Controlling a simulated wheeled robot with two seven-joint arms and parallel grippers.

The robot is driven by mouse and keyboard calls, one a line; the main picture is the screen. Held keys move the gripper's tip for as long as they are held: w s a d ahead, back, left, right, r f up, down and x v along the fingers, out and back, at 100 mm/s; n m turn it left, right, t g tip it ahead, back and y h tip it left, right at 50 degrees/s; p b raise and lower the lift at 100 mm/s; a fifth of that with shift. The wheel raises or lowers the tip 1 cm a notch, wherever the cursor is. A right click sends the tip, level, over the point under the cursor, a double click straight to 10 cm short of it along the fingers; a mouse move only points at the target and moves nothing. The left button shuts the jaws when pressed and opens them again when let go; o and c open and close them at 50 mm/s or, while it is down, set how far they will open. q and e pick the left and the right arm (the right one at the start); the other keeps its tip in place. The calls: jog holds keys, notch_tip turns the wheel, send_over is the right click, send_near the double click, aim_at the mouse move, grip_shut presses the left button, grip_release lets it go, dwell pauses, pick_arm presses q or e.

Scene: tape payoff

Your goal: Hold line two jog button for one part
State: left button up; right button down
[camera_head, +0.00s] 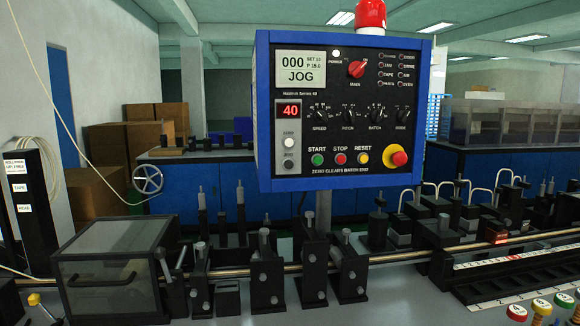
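A blue-framed control panel (262,110) stands at the centre on a post. Its screen (300,66) reads 000 and JOG. A dark button (289,165) sits low on the panel's left side, below a white button (289,143); its small label seems to read JOG. A red display (288,111) above them reads 40. Green START (317,159), red STOP (340,158) and yellow RESET (362,157) buttons line the lower panel. Neither gripper shows, and nothing covers the panel's face. I cannot tell which line this panel belongs to.
A large red knob (396,156) is at the panel's lower right. A metal rod (395,257) runs through black fixtures below. A clear-lidded box (112,264) stands at lower left, and a black rack (28,205) at far left. Numbered coloured knobs (541,307) are at lower right.

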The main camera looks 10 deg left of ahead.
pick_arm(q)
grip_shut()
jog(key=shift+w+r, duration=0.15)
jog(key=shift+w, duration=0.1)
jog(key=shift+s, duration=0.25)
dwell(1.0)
